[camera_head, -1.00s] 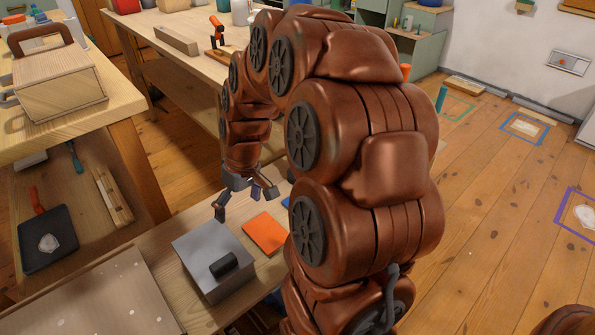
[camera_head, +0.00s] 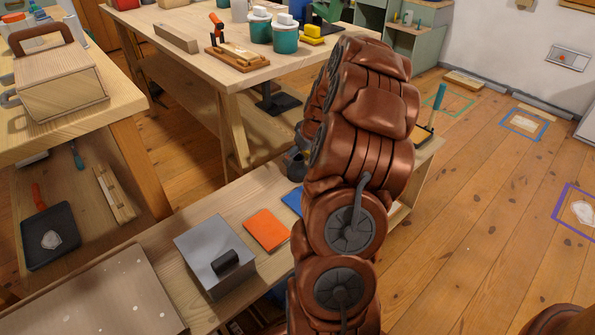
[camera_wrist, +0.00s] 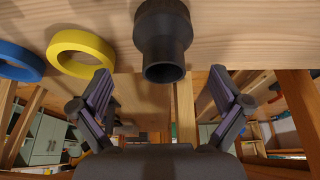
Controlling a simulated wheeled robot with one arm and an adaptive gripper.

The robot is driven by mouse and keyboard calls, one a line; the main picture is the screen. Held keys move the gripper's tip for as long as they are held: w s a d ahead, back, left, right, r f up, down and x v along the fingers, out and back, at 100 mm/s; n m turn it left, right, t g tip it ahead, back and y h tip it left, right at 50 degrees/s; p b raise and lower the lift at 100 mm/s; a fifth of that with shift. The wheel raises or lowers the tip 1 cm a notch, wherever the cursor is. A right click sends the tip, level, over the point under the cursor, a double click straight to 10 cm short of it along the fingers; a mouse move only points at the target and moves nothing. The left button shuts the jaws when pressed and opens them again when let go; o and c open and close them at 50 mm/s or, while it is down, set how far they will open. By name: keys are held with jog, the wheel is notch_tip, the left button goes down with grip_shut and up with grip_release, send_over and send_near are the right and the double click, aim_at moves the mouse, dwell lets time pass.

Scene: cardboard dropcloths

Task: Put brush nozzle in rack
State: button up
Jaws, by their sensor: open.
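The brush nozzle, a dark grey stepped cylinder (camera_wrist: 163,32), is at the top middle of the wrist view, on pale wood with its round open end facing the camera. My gripper (camera_wrist: 161,84) is open, its two fingers spread to the left and right below the nozzle in the picture. The fingers do not appear to hold anything. In the head view my arm reaches over the low bench (camera_head: 233,199) and hides most of the gripper. I cannot make out a rack for certain in either view.
A yellow ring (camera_wrist: 82,51) and a blue ring (camera_wrist: 18,62) lie left of the nozzle. A grey box (camera_head: 205,252) with a black handle and an orange flat piece (camera_head: 266,230) are on the low bench. Teal pots (camera_head: 259,28) stand on the table behind.

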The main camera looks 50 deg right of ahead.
aim_at(296, 165)
jog(key=x, duration=0.2)
jog(key=b+x, duration=0.1)
jog(key=x, duration=0.1)
jog(key=b+x, duration=0.1)
jog(key=shift+s+a+f, duration=0.15)
jog(key=shift+a+f, duration=0.05)
jog(key=shift+f, duration=0.3)
jog(key=shift+c, duration=0.4)
jog(key=shift+r, duration=0.1)
jog(key=c, duration=1.2)
